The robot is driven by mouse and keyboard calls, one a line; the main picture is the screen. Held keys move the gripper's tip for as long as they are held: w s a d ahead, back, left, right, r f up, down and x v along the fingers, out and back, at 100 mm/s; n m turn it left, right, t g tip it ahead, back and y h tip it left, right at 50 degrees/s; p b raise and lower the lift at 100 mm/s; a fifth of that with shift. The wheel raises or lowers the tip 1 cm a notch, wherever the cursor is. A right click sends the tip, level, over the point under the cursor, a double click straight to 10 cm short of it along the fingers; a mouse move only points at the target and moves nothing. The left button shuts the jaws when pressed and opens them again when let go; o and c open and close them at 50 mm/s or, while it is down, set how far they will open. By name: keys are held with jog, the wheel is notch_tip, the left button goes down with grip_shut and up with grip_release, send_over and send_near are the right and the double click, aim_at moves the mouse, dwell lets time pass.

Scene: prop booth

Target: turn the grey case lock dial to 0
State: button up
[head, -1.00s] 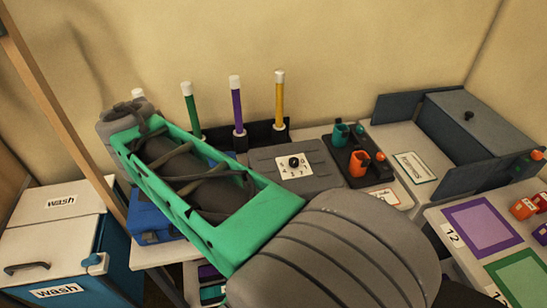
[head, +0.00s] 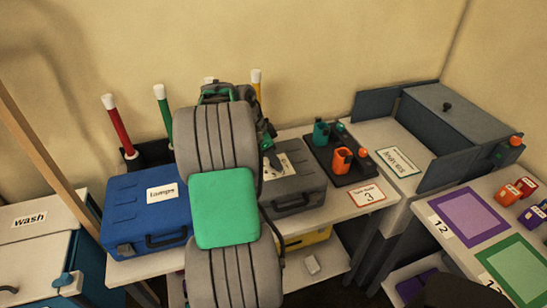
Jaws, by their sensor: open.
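The grey case (head: 302,190) lies on the table just right of my raised arm, its handle facing me. A white dial card (head: 297,170) on its lid is partly covered. My gripper (head: 270,152) is behind and right of my arm, at the left part of the card, and is open. My arm hides much of it. The lock dial cannot be made out behind the gripper, so its setting cannot be read. I cannot tell whether the fingers touch the dial or stand around it.
A blue "lamps" case (head: 145,215) is left of my arm. A dark tray (head: 345,165) with a teal cup (head: 321,134) and an orange cup (head: 342,160) stands close right of the grey case. Upright rods, including a red one (head: 118,128), stand behind.

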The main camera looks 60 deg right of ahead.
jog(key=shift+c, duration=0.3)
grip_shut()
dwell(0.3)
